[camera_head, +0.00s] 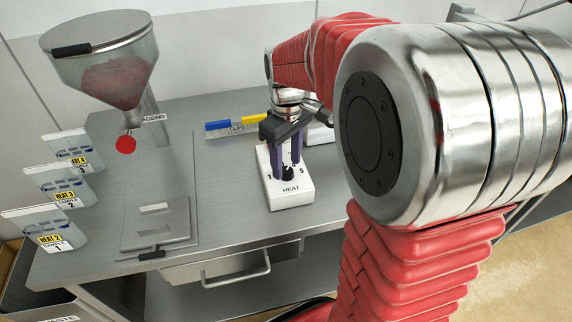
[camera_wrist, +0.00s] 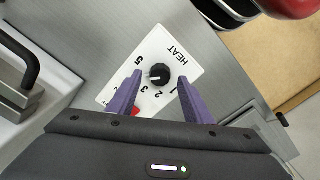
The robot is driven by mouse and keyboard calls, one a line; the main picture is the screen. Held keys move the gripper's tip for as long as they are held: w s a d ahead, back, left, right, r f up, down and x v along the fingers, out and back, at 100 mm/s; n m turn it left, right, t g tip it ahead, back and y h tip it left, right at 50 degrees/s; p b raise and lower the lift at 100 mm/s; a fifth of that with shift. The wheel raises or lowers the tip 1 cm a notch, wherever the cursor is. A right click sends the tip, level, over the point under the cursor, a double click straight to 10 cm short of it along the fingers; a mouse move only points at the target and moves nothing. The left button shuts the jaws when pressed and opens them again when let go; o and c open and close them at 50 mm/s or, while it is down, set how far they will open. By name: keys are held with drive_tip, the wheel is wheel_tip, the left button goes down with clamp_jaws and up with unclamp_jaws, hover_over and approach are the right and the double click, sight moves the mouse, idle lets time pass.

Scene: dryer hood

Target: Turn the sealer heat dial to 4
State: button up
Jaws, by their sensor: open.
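The sealer heat dial is a black round knob (camera_head: 288,174) on a white box (camera_head: 291,197) marked HEAT, standing on the grey bench. In the wrist view the knob (camera_wrist: 160,74) shows a white pointer mark aimed left, between the printed 3 and 5. The 4 is not readable; the left finger is close to that spot. My gripper (camera_head: 286,166) is over the box with its purple fingers pointing down. In the wrist view my gripper (camera_wrist: 160,77) is open, one finger on each side of the knob, with gaps visible. Contact or height cannot be told.
A hopper (camera_head: 110,65) with red contents stands back left. Labelled bag cards (camera_head: 66,195) line the bench's left side. A flat metal plate (camera_head: 155,225) lies left of the box. A blue and yellow strip (camera_head: 235,123) lies behind it. A drawer handle (camera_head: 236,276) juts out below.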

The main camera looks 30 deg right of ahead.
wheel_tip(320, 180, up, 12)
idle(0.5)
idle(0.4)
drive_tip(key=m+t, duration=0.5)
approach(285, 182)
drive_tip(key=s+a+r, duration=0.2)
drive_tip(key=s+a, duration=0.5)
drive_tip(key=s, duration=0.2)
drive_tip(key=shift+s+a+r+t, duration=0.3)
drive_tip(key=shift+a+r, duration=0.35)
drive_tip(key=shift+a, duration=0.05)
drive_tip(key=shift+d, duration=0.1)
